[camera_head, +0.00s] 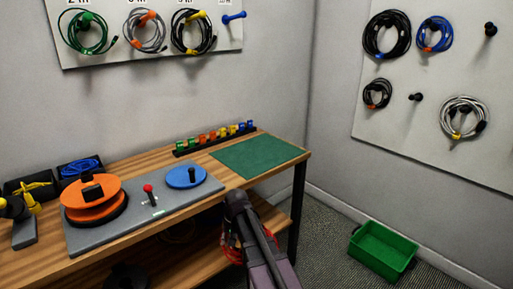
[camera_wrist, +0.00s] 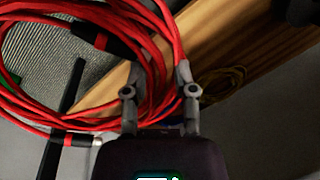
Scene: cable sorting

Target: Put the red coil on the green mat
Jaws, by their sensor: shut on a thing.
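The red coil (camera_wrist: 62,112) fills the upper left of the wrist view, with black connectors on its loops. My gripper (camera_wrist: 160,95) is shut on the coil's strands at its right side. In the head view, part of the red coil (camera_head: 230,251) shows beside my dark arm, in front of the workbench's front edge; the arm hides the rest and my fingertips. The green mat (camera_head: 258,157) lies flat and bare on the right end of the benchtop, behind and to the right of my arm.
A grey board (camera_head: 115,227) with an orange spool (camera_head: 92,205) and a blue disc (camera_head: 187,177) covers the bench's middle. A rack of coloured pieces (camera_head: 213,138) stands behind the mat. A green crate (camera_head: 381,251) sits on the floor at right. Coils hang on both wall boards.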

